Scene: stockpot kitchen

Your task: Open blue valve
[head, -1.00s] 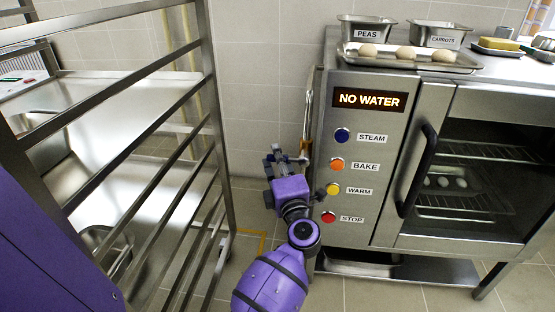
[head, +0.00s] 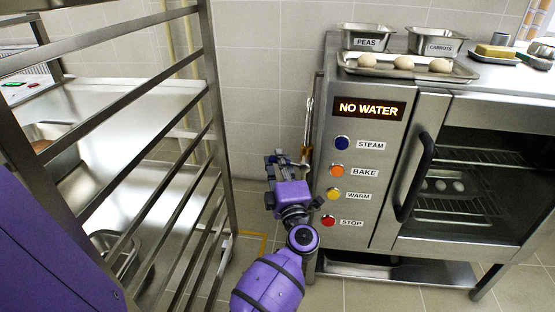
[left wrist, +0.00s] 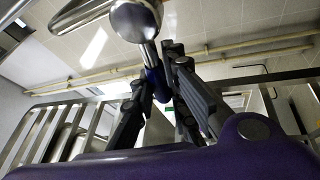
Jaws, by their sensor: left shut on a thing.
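My left gripper (head: 279,159) is at the left side of the steel oven, low beside its front panel. In the left wrist view its dark fingers (left wrist: 160,95) are shut on a blue part (left wrist: 157,82), which looks like the blue valve's handle. This blue part sits just below a round steel fitting (left wrist: 134,22). In the head view the gripper and the oven side hide the valve. The display (head: 369,109) on the oven reads NO WATER. My right gripper is in neither view.
The oven panel has several coloured buttons, with the blue STEAM button (head: 342,143) on top. A steel rack (head: 215,120) stands on the left.

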